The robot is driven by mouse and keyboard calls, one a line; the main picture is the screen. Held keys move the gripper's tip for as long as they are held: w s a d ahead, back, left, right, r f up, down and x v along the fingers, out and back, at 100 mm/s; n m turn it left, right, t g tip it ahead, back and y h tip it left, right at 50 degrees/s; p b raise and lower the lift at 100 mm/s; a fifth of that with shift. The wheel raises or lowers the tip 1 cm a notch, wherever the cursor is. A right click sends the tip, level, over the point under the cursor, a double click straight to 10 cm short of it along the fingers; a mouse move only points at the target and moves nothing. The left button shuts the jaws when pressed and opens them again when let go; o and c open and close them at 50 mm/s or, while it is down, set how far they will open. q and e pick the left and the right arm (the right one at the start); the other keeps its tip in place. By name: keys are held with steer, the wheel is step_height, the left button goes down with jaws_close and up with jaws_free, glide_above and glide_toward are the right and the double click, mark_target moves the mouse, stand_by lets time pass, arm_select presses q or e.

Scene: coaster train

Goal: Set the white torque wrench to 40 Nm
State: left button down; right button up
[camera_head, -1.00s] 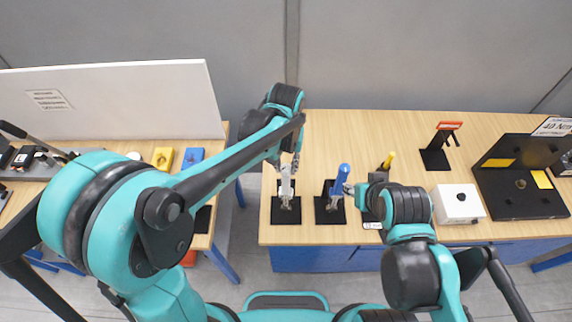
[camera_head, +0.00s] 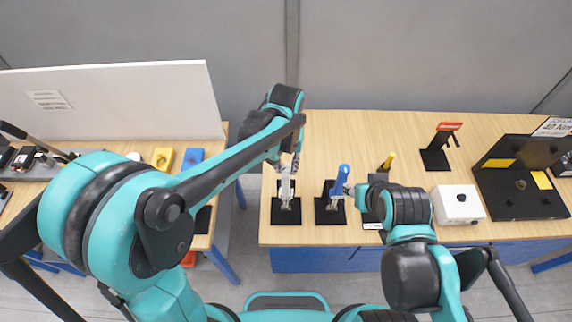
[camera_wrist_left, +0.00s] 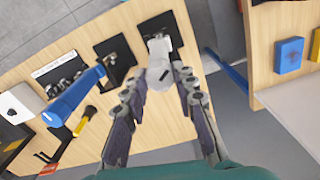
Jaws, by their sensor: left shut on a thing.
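The white torque wrench (camera_head: 286,187) stands upright in a black stand (camera_head: 285,217) near the left end of the middle table. My left gripper (camera_head: 291,163) reaches down to its upper part and is shut on it. In the left wrist view, the white wrench (camera_wrist_left: 158,62) lies between the two fingers (camera_wrist_left: 160,95). Its scale is too small to read. My right gripper (camera_head: 356,190) is beside the blue wrench (camera_head: 340,181); its fingers are too small and partly hidden to tell their state. A sign (camera_head: 554,127) at the right reads about 40 Nm.
The blue wrench stands in its own black stand (camera_head: 330,216), close to the white one. A yellow-and-black wrench (camera_head: 387,161), a white box with a black knob (camera_head: 458,204), a red-topped stand (camera_head: 434,160) and a black panel (camera_head: 520,153) are farther right. The table's back strip is clear.

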mark_target(286, 168)
arm_select(q)
steer(key=c, duration=1.2)
jaws_free()
step_height(286, 168, up, 12)
steer(key=shift+r, duration=0.1)
